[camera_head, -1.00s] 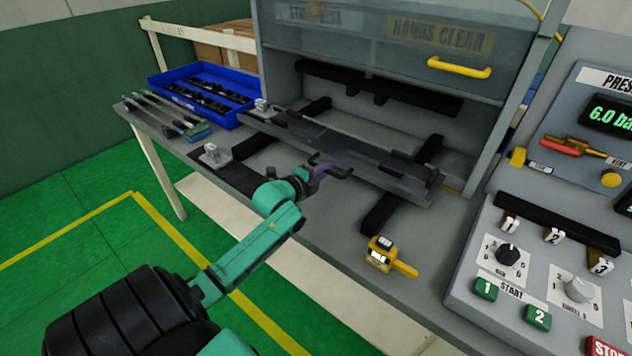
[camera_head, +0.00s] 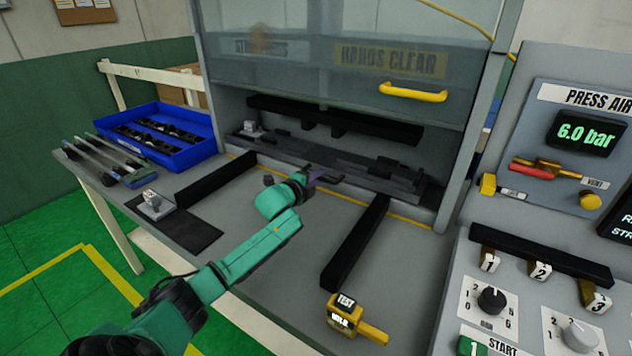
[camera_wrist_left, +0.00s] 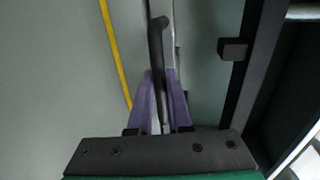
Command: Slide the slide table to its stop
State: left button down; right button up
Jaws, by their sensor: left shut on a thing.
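The slide table (camera_head: 285,153), a long dark grey plate, lies across two black rails, inside the grey press housing below the guard. It is at the back part of the rails, and their front lengths are bare. My left gripper (camera_head: 322,178) is at its front edge, near the middle. In the left wrist view the purple fingers (camera_wrist_left: 160,105) are shut on the black handle (camera_wrist_left: 157,50) of the table. A stop cannot be made out. My right gripper is not in view.
The left rail (camera_head: 215,179) and right rail (camera_head: 357,242) run forward over the bench. A yellow tester (camera_head: 345,315) stands at the front. A blue tray (camera_head: 160,137) is at the left, the control panel (camera_head: 530,285) at the right. The guard with its yellow handle (camera_head: 413,92) hangs above.

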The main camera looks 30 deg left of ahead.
pick_arm(q)
jog(key=shift+r, duration=0.3)
jog(key=c, duration=1)
grip_release()
jog(key=shift+w, duration=0.1)
jog(key=shift+o, duration=0.8)
jog(key=shift+w+f, duration=0.15)
jog(key=shift+f, duration=0.15)
jog(key=shift+s, duration=0.7)
jog(key=v, duration=1.3)
jog(key=shift+s+r, duration=0.1)
jog(key=shift+r, duration=0.1)
